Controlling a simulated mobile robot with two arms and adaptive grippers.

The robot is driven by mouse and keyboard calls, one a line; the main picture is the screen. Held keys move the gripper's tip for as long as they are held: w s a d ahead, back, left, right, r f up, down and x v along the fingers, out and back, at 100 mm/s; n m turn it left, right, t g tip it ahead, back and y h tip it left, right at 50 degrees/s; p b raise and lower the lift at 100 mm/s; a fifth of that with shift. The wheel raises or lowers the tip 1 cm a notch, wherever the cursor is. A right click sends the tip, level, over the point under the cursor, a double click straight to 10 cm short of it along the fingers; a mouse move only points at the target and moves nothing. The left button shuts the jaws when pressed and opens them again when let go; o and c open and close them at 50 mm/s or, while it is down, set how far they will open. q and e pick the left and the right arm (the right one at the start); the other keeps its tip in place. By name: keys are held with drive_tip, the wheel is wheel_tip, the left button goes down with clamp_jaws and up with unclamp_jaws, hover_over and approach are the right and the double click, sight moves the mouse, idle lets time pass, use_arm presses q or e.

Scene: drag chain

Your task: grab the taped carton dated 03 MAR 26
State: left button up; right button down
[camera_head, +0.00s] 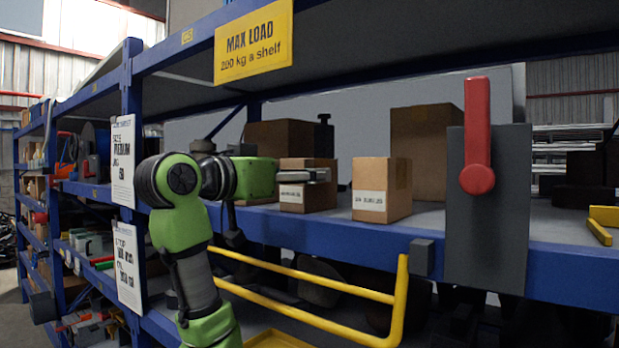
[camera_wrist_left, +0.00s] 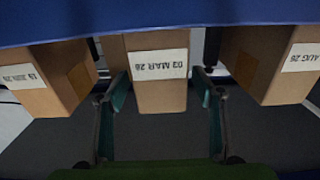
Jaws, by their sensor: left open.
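A brown carton (camera_wrist_left: 160,88) stands in the middle of the left wrist view. Its white label appears upside down and reads MAR 26; the day looks like 03 but is small. It also shows in the head view (camera_head: 306,198) on the blue shelf. My left gripper (camera_head: 322,175) reaches in from the left at this carton. In the left wrist view my left gripper (camera_wrist_left: 162,92) is open, with one finger on each side of the carton, apparently with small gaps. My right gripper is not in view.
Labelled cartons flank it in the left wrist view: one at left (camera_wrist_left: 52,80), one marked AUG 26 at right (camera_wrist_left: 268,65). A larger box (camera_head: 422,140) stands behind. A grey panel with a red lever (camera_head: 478,140) and a yellow rail (camera_head: 300,275) front the shelf.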

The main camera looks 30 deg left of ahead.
use_arm(q)
drive_tip(key=w, duration=0.1)
drive_tip(key=w+p, duration=0.1)
drive_tip(key=w, duration=0.1)
drive_tip(key=shift+w+d+r, duration=0.1)
drive_tip(key=shift+w+r, duration=0.1)
drive_tip(key=shift+r, duration=0.1)
drive_tip(key=shift+w, duration=0.2)
drive_tip(key=shift+f, duration=0.1)
drive_tip(key=c, duration=1.4)
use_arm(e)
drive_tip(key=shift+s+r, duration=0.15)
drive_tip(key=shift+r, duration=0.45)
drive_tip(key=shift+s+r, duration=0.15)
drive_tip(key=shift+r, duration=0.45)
use_arm(q)
drive_tip(key=shift+o, duration=0.2)
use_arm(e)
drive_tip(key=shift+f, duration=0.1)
